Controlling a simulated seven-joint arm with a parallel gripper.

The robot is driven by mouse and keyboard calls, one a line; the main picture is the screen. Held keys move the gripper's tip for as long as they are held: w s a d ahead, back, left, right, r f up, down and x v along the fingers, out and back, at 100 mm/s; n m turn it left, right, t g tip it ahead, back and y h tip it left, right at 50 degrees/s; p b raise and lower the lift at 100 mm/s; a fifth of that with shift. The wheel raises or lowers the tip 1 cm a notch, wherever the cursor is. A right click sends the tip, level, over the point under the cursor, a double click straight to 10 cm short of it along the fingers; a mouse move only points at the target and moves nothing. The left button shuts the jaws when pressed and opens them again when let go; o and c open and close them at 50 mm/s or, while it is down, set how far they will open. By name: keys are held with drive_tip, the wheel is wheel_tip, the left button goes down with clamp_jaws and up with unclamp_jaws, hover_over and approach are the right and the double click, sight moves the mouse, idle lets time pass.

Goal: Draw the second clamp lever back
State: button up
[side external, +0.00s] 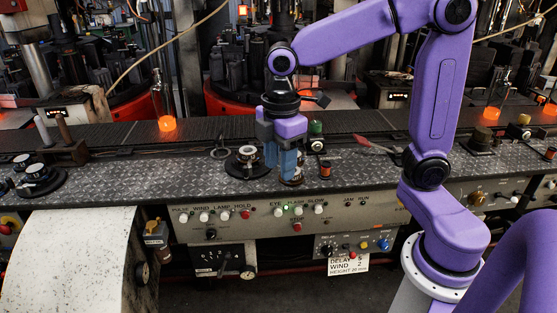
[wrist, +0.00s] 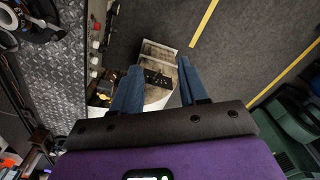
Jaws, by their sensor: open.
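Two upright levers stand on a dark block at the left of the console ledge in the side external view, one with a grey handle (side external: 43,129) and one with a brown handle (side external: 63,129). I cannot tell for sure which is the second clamp lever. My gripper (side external: 280,170) is well to their right, pointing down over the ledge's front part, right of a round dial. Its blue fingers are apart with nothing between them. The levers cannot be made out there.
A round dial (side external: 247,157) sits just left of my gripper, and a small dark-red knob (side external: 325,166) to its right. Glowing bottles (side external: 166,105) stand on the conveyor behind. A switch panel (side external: 290,214) faces front. In the wrist view the floor (wrist: 230,60) is open.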

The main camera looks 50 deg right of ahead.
drive_tip(key=w+d+r, duration=0.2)
drive_tip(key=w, duration=0.7)
hover_over(245, 167)
drive_tip(key=shift+n, duration=0.4)
wheel_tip(245, 167, down, 17)
drive_tip(key=shift+d+f, duration=0.1)
drive_tip(key=shift+d, duration=0.05)
clamp_jaws()
